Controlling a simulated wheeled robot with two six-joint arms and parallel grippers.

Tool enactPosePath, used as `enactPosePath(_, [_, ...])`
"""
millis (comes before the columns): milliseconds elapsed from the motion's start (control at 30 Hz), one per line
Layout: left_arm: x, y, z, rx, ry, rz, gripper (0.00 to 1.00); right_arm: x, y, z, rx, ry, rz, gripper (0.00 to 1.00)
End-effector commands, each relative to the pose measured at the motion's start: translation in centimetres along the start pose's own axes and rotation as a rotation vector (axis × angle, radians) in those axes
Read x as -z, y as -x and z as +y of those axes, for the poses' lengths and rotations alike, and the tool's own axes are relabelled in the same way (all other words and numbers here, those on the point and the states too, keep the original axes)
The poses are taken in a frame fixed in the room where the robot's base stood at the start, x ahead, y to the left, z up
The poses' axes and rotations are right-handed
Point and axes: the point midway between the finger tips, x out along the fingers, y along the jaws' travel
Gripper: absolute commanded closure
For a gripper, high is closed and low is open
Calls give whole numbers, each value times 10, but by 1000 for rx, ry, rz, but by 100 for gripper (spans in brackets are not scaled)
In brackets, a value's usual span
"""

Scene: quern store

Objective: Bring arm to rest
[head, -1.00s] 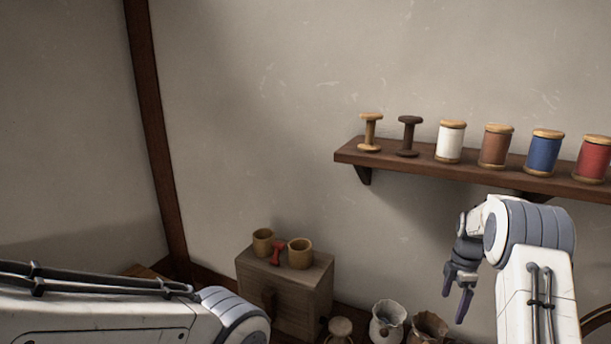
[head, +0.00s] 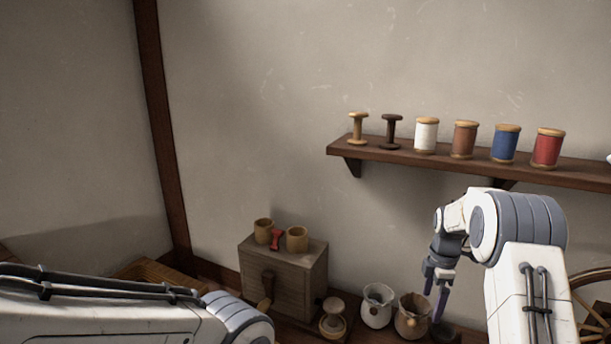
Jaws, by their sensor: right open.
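My right arm comes in from the lower right, and its gripper (head: 438,291) hangs pointing down in front of the wall, below the shelf. Its dark fingers are open, with nothing seen between them. The gripper shows just above and beside a brown sack (head: 412,318); I cannot tell the gap in depth. My left arm (head: 100,315) lies across the lower left, and its gripper is out of the picture.
A wooden shelf (head: 560,176) holds two empty spools and several thread spools, including a white one (head: 426,135). A wooden box (head: 287,283) bears two cups and a small red item (head: 275,239). A pale sack (head: 377,308) and part of a wheel (head: 590,300) stand low.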

Motion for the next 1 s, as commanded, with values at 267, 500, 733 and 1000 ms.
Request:
enactPosePath(267, [0,0,0,0,0,-1,50,75,36,-29,-6,-102,11,0])
enactPosePath(500, [0,0,0,0,0,-1,50,173,81,-109,-10,-273,32,0])
enactPosePath(733, [0,0,0,0,0,-1,50,242,111,-260,9,-536,63,0])
enactPosePath(1000, [0,0,0,0,0,-1,50,236,104,-377,43,-763,74,0])
